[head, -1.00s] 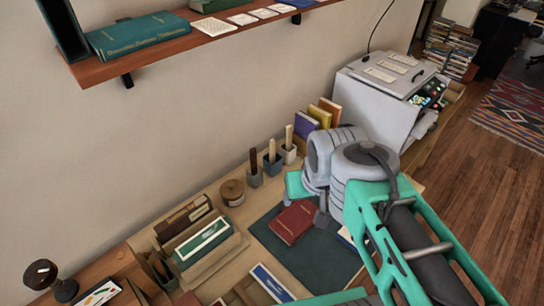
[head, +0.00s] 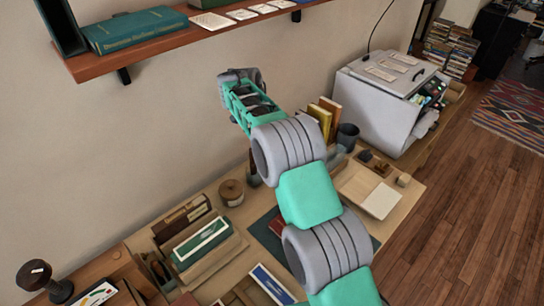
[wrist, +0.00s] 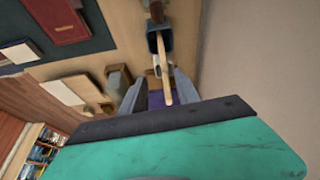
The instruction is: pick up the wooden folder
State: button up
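The wooden folder (wrist: 165,84), a slim pale wooden stick, shows in the wrist view. It lies between the two grey fingers of my gripper (wrist: 161,92) as seen from above, with visible gaps on both sides. The fingers are apart and hold nothing. A dark blue cup (wrist: 152,43) and a brown-handled tool stand beyond it. In the head view my arm hides the folder and my fingertips. How far the fingers reach down around the folder I cannot tell.
The wall (wrist: 255,60) is close on the right in the wrist view. A purple book is below the fingers. A red book (wrist: 60,20) lies on the dark mat. In the head view, yellow books (head: 325,113), a round wooden pot (head: 231,192) and a grey machine (head: 375,105) are near.

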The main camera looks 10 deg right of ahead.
notch_tip(320, 180, down, 11)
jog(key=w+d+m+p, duration=0.1)
jog(key=w+d+p, duration=0.1)
jog(key=shift+w+d, duration=0.15)
jog(key=shift+w, duration=0.2)
jog(key=shift+r, duration=0.1)
grip_shut()
